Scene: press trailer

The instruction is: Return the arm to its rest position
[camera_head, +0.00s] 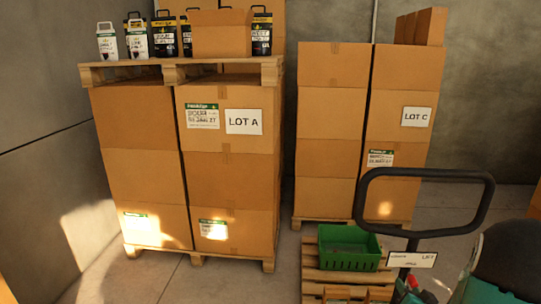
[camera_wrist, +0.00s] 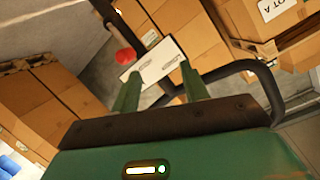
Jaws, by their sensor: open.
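My gripper (camera_wrist: 161,72) shows in the wrist view with its two green fingers spread apart and nothing visibly held between them. Beyond the fingertips are a white plate (camera_wrist: 152,63) and the black handle loop (camera_wrist: 268,85) of a pallet jack. I cannot tell the exact gap between the fingers and the plate. In the head view the handle loop (camera_head: 425,173) stands at the right, with the white plate (camera_head: 412,259) low on it. I cannot make out the gripper in the head view.
A tall carton stack marked LOT A (camera_head: 228,165) stands left, topped by a pallet (camera_head: 180,71) with black and white packs. The LOT C stack (camera_head: 402,120) stands behind right. A green crate (camera_head: 348,262) sits on low pallets. A red knob (camera_wrist: 125,56) is near the plate.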

